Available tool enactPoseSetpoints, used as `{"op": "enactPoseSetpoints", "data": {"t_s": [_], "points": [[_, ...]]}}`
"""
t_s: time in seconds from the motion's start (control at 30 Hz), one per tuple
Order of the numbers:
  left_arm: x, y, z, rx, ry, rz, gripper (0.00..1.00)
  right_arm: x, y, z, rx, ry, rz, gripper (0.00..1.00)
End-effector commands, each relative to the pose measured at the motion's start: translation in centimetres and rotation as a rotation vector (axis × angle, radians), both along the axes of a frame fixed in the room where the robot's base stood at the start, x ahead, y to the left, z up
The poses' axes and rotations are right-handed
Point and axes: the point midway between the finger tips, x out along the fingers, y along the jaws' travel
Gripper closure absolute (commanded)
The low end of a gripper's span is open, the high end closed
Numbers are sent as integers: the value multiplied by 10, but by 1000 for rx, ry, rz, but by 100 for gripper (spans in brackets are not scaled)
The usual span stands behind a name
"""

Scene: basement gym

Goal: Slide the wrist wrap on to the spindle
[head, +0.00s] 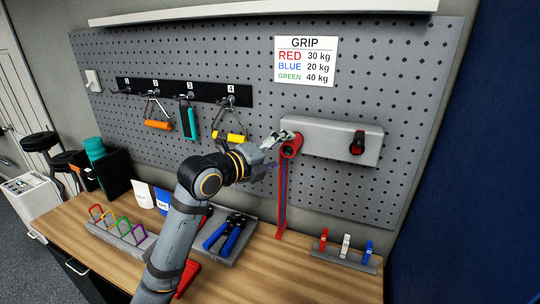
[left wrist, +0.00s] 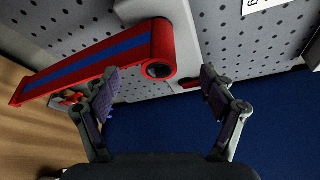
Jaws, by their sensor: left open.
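The wrist wrap (head: 291,148) is a red roll with a blue-striped tail hanging down to the bench. The roll sits at the left end of a grey wall bracket (head: 325,136). In the left wrist view the wrap (left wrist: 95,55) shows a dark round centre at the roll; I cannot tell whether it is a hole or the end of the spindle. My left gripper (head: 278,152) is open at the roll's left side. My right gripper is not in view.
A black-and-red fitting (head: 358,143) projects from the bracket's right part. Handles hang on a numbered hook rail (head: 180,91). On the bench (head: 270,275) are a blue hand gripper (head: 222,234), a rack of coloured loops (head: 122,238) and a holder (head: 345,260) with red, white and blue clips.

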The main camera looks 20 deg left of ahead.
Motion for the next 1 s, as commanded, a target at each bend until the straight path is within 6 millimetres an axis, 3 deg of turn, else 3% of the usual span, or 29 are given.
{"op": "enactPoseSetpoints", "data": {"t_s": [0.1,0.4,1.0], "points": [[-20,7,2,11,1,-2,17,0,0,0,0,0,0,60],[-40,19,6,4,-1,3,17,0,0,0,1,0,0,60],[-45,18,7,-1,2,-3,17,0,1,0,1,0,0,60]]}}
